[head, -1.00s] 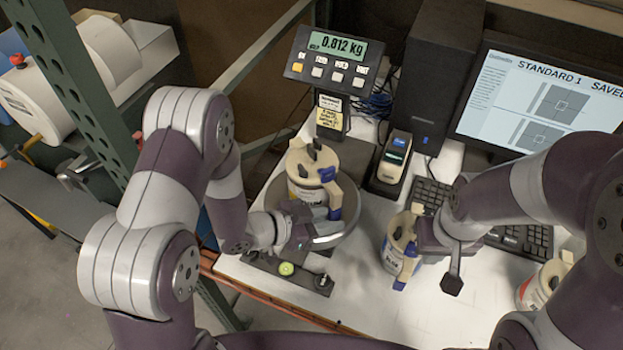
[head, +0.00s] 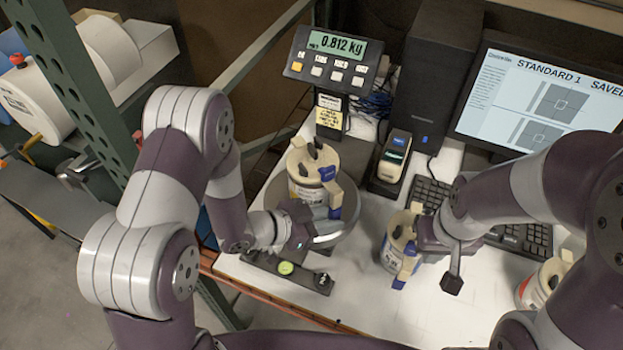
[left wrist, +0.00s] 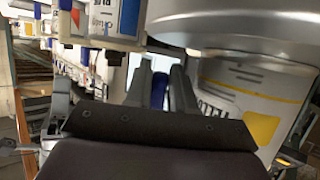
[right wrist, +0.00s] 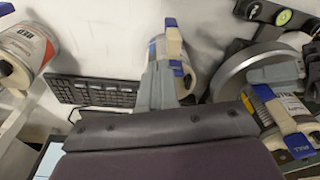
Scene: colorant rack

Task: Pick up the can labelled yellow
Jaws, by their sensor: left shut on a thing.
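The can labelled yellow (head: 305,190) stands upright in the silver pan of the scale. In the left wrist view its white label (left wrist: 240,100) shows part of the word and a yellow patch. My left gripper (head: 312,222) is at the can's near side, shut on its blue-tipped handle; the blue part (left wrist: 160,92) shows between the fingers in the left wrist view. My right gripper (head: 422,240) is at a second can (head: 393,255) on the table. Its fingers (right wrist: 172,88) look apart beside that can's blue-tipped handle. The second can's label is hard to read.
The scale display (head: 337,44) reads 0.812 kg. A handheld device (head: 393,160), a keyboard (head: 520,238) and a monitor (head: 545,95) stand behind. A third can (head: 540,285) with a red label is at the right. The front of the white table (head: 390,310) is clear.

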